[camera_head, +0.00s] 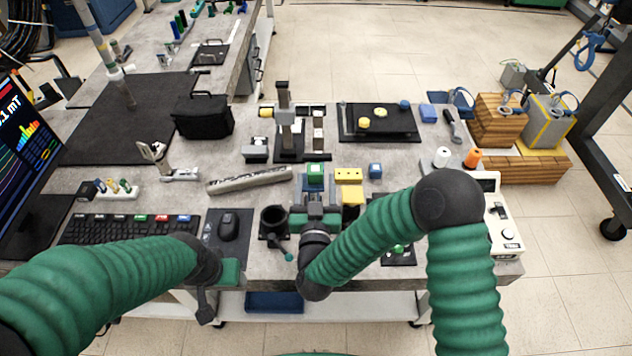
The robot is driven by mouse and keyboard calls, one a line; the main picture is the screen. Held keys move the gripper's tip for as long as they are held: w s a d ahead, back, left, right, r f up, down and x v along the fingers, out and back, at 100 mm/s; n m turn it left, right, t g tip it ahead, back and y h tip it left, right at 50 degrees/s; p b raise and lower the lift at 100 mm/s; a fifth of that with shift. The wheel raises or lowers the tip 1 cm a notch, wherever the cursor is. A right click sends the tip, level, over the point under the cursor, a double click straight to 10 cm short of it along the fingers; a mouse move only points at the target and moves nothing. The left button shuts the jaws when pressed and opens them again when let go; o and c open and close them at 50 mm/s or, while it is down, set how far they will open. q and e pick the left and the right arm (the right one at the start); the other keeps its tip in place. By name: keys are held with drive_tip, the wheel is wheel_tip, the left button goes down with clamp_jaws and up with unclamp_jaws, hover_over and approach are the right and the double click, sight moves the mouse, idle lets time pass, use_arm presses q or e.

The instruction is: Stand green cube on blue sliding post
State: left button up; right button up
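A small green cube (315,170) with a pale mark on top is near the middle of the bench, directly beyond my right gripper (315,194). The gripper points away from me, its fingertips close to or at the cube. Whether they are closed on it is unclear. A small blue block (375,170) with a pale top stands to the right, past the yellow blocks. I cannot tell whether it is the blue sliding post. My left gripper (204,306) hangs at the front edge, left of the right gripper. Its fingers are too unclear to read.
Yellow blocks (348,175) stand close right of the green cube. A grey bar (250,180) lies to its left. A dark cup-like holder (273,218) is left of my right gripper. Behind are a metal stand (284,108) and a black tray (350,123).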

drive_tip(key=shift+w+a+f, duration=0.15)
drive_tip(key=shift+w+a, duration=0.1)
drive_tip(key=shift+a, duration=0.25)
drive_tip(key=s+b, duration=0.2)
drive_tip(key=s, duration=1)
drive_tip(key=w+d+f+n+g+y, duration=0.2)
drive_tip(key=w+d+f+g, duration=0.1)
drive_tip(key=d+f+g, duration=0.45)
use_arm(q)
drive_tip(key=shift+w+a+f, duration=0.1)
drive_tip(key=shift+a+f, duration=0.1)
drive_tip(key=shift+f, duration=0.35)
drive_tip(key=shift+a+f, duration=0.15)
drive_tip(key=shift+f, duration=0.4)
use_arm(e)
drive_tip(key=s+d+m+g+h, duration=0.2)
drive_tip(key=s+d+g, duration=0.6)
drive_tip(key=s+d, duration=0.4)
drive_tip(key=shift+s+d, duration=0.4)
drive_tip(key=shift+s, duration=0.15)
drive_tip(key=shift+f, duration=0.1)
